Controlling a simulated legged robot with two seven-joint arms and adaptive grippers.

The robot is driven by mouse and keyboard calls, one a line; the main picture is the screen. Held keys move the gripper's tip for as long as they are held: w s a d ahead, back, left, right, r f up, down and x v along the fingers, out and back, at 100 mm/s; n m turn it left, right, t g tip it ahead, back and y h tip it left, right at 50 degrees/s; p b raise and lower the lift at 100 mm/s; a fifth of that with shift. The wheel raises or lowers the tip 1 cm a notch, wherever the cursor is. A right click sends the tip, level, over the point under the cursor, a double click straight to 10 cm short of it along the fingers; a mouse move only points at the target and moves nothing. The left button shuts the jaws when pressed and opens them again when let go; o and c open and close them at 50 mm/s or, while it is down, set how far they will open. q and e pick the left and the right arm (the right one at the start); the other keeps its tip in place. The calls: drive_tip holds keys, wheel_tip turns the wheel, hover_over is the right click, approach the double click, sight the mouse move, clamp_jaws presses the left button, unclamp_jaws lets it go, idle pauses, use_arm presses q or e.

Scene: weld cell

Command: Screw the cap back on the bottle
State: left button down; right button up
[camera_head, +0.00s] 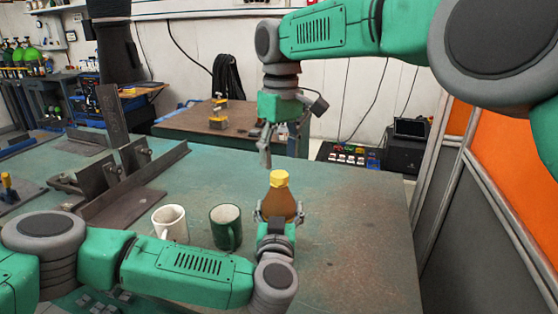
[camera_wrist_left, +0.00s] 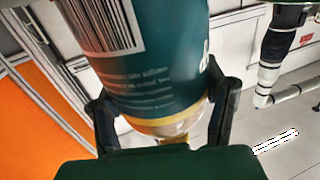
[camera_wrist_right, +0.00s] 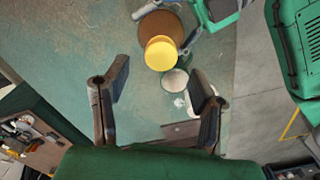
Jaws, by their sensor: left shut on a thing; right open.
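A brown bottle (camera_head: 278,204) stands upright over the green table, with a yellow cap (camera_head: 279,178) on its top. How tightly the cap sits I cannot tell. My left gripper (camera_head: 276,218) is shut around the bottle's body. The left wrist view shows the bottle's teal label with a barcode (camera_wrist_left: 135,55) between the fingers. My right gripper (camera_head: 266,158) is open and empty, above and slightly left of the cap, apart from it. In the right wrist view the cap (camera_wrist_right: 160,53) lies beyond the open fingers, hiding part of the bottle (camera_wrist_right: 163,22).
A white mug (camera_head: 170,223) and a green mug (camera_head: 226,228) stand left of the bottle. Metal angle plates (camera_head: 120,175) are fixed farther left on the green table (camera_head: 345,225). Behind is a second table (camera_head: 190,122) with a yellow-grey object. The green table right of the bottle is clear.

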sight(279, 173)
drive_tip(key=shift+c, duration=0.4)
drive_tip(key=shift+a+r+n, duration=0.25)
drive_tip(key=shift+r+n, duration=0.2)
drive_tip(key=shift+n, duration=0.45)
drive_tip(key=shift+r+n, duration=0.4)
drive_tip(key=shift+n, duration=0.3)
drive_tip(key=r+n, duration=0.1)
drive_tip(key=n, duration=0.1)
drive_tip(key=shift+w+d+r+n, duration=0.15)
drive_tip(key=shift+d+r+n, duration=0.15)
drive_tip(key=shift+r, duration=0.1)
drive_tip(key=shift+s+a+f, duration=0.1)
drive_tip(key=shift+f, duration=1.95)
drive_tip(key=shift+s+f, duration=0.1)
drive_tip(key=shift+f, duration=1.9)
